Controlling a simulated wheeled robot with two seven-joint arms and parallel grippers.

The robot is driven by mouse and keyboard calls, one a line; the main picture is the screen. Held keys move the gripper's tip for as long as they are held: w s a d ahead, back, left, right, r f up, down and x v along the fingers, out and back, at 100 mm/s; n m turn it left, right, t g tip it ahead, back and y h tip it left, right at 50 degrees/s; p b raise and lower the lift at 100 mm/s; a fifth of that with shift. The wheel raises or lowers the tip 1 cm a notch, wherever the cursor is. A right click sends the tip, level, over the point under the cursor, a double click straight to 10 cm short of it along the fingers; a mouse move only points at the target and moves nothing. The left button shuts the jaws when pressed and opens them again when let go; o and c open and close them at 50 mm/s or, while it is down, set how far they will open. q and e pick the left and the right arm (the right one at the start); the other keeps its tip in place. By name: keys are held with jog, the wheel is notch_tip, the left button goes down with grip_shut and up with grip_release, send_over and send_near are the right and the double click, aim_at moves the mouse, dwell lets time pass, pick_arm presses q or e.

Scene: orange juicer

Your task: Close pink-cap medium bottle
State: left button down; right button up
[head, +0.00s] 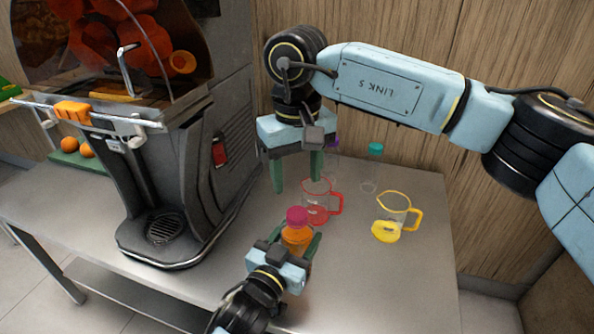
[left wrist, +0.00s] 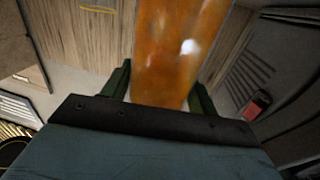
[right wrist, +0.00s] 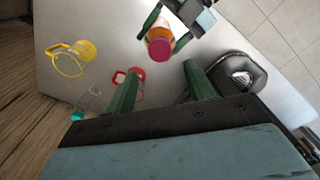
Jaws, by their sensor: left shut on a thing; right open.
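The medium bottle (head: 296,236) holds orange juice and stands upright, with its pink cap (head: 297,216) on top. My left gripper (head: 293,252) is shut on the bottle's body. In the left wrist view the orange bottle (left wrist: 178,50) fills the space between the fingers. My right gripper (head: 297,172) is open and empty, above and behind the bottle. In the right wrist view the pink cap (right wrist: 161,48) shows beyond the open fingers (right wrist: 160,85). I cannot tell whether the cap is fully seated.
A red-handled jug (head: 318,200) stands just behind the bottle. A yellow-handled jug (head: 392,222) is to the right. The juicer (head: 185,180) is on the left. The table's front right (head: 400,290) is clear.

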aim_at(297, 213)
dwell(0.3)
jog(key=shift+f, duration=4)
